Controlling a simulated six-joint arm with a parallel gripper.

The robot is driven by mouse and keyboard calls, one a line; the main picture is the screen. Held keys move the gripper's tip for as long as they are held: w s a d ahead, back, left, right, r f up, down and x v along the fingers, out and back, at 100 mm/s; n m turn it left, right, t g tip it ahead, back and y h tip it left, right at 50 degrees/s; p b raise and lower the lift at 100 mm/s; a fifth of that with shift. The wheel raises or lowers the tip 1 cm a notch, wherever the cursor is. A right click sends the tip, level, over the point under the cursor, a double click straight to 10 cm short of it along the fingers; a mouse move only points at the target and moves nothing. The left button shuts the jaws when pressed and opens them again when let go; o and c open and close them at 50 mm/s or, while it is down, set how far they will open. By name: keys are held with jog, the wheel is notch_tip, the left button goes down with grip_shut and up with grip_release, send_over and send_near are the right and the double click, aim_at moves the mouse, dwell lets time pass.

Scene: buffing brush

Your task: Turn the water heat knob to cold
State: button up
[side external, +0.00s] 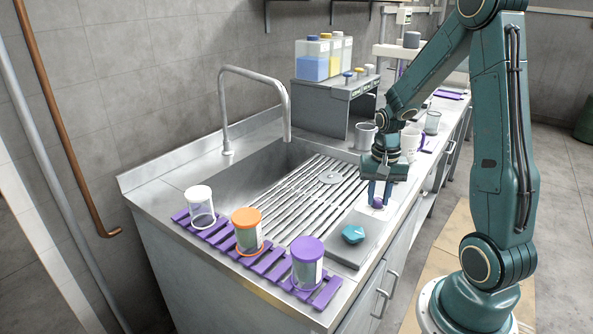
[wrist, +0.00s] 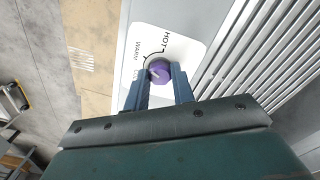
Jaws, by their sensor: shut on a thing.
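The water heat knob (wrist: 159,71) is small, round and purple, on a white dial plate (wrist: 181,45) in the wrist view. The plate reads HOT at the upper right and WARM at the left; lettering lower left is partly hidden by a finger. A small pale mark shows on the knob's left part, but I cannot tell its exact direction. My gripper (wrist: 158,86) is shut on the knob, one finger on each side. In the side external view, my gripper (side external: 379,194) points down at the knob (side external: 377,203) on the counter's front edge strip.
A teal lump (side external: 353,234) lies on a grey pad near the knob. The slatted drain rack (side external: 300,208) and sink (side external: 250,185) lie left. White, orange (side external: 247,232) and purple-lidded (side external: 307,262) jars stand on a purple rack. Mugs (side external: 365,136) stand behind my gripper.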

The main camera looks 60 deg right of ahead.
aim_at(378, 199)
jog(key=shift+n, duration=0.3)
jog(key=n, duration=0.5)
jog(key=shift+n, duration=0.3)
jog(key=n, duration=0.5)
jog(key=shift+n, duration=0.4)
jog(key=o, duration=1)
jog(key=shift+r, duration=0.15)
notch_tip(378, 199, up, 14)
jog(key=shift+f, duration=0.2)
